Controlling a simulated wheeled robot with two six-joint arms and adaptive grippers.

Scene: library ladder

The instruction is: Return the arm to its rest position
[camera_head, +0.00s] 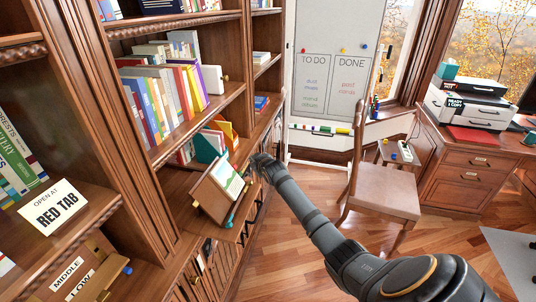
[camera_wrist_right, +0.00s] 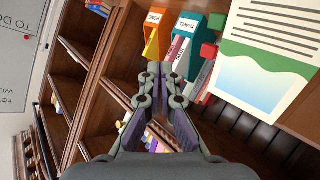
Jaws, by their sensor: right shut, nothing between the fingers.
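My right arm comes in from the lower right in the head view. Its gripper (camera_head: 256,162) is at the front of the bookcase (camera_head: 125,165), just right of a wooden stand with a picture card (camera_head: 228,181). In the right wrist view the gripper (camera_wrist_right: 156,72) is shut, with its fingertips together and nothing seen between them. The card (camera_wrist_right: 262,88) is to the right of the fingers there. Whether the gripper touches the stand cannot be told. My left gripper is not in view.
A wooden chair (camera_head: 384,190) stands right of the arm, before a desk (camera_head: 470,170) with a printer (camera_head: 468,105). A whiteboard (camera_head: 335,70) is behind. Wood floor (camera_head: 290,240) is clear in front.

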